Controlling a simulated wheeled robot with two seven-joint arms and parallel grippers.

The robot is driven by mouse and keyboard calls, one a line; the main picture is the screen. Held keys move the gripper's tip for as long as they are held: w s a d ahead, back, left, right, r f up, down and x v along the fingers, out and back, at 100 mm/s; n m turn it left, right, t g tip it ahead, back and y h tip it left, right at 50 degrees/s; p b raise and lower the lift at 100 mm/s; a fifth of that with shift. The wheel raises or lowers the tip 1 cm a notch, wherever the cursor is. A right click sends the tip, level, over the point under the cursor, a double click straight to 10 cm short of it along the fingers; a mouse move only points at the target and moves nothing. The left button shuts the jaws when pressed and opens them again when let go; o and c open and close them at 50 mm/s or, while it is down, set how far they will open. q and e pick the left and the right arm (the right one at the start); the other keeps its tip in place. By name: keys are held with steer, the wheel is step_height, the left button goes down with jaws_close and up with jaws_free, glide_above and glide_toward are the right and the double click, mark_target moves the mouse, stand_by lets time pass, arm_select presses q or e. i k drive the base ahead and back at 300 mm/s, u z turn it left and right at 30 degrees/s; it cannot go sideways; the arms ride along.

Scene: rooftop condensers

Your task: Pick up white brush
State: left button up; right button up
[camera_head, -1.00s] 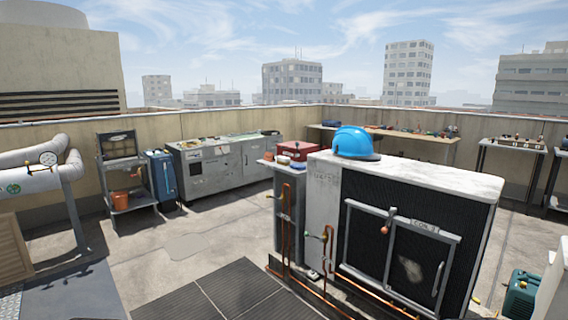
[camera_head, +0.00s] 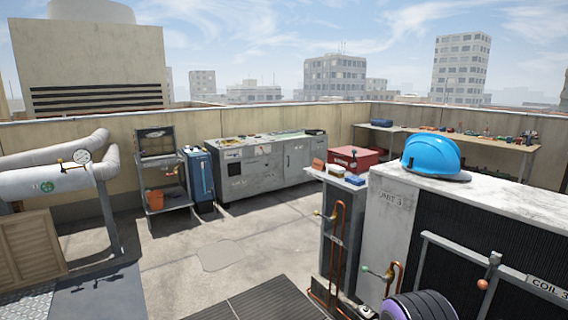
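I cannot make out a white brush in this view. Small items lie on the narrow stand (camera_head: 340,215) beside the condenser: a brown block (camera_head: 318,164), a pale block (camera_head: 336,170) and a blue block (camera_head: 355,180). They are too small to identify surely. Small items on the grey cabinet (camera_head: 265,168) and on the far workbench (camera_head: 465,142) are also too small to tell. Neither of my grippers is in view.
The condenser (camera_head: 395,215) with a blue hard hat (camera_head: 434,156) on top fills the right. A red box (camera_head: 355,158) sits by the stand. A cart (camera_head: 163,177), a blue canister (camera_head: 199,176) and pipes (camera_head: 50,180) stand left. The middle floor (camera_head: 205,235) is clear.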

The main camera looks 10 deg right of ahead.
mark_target(335, 169)
steer(key=u, duration=0.05)
steer(key=i, duration=1.55)
steer(key=z, duration=0.85)
steer(key=i, duration=1.2)
steer(key=z, duration=0.75)
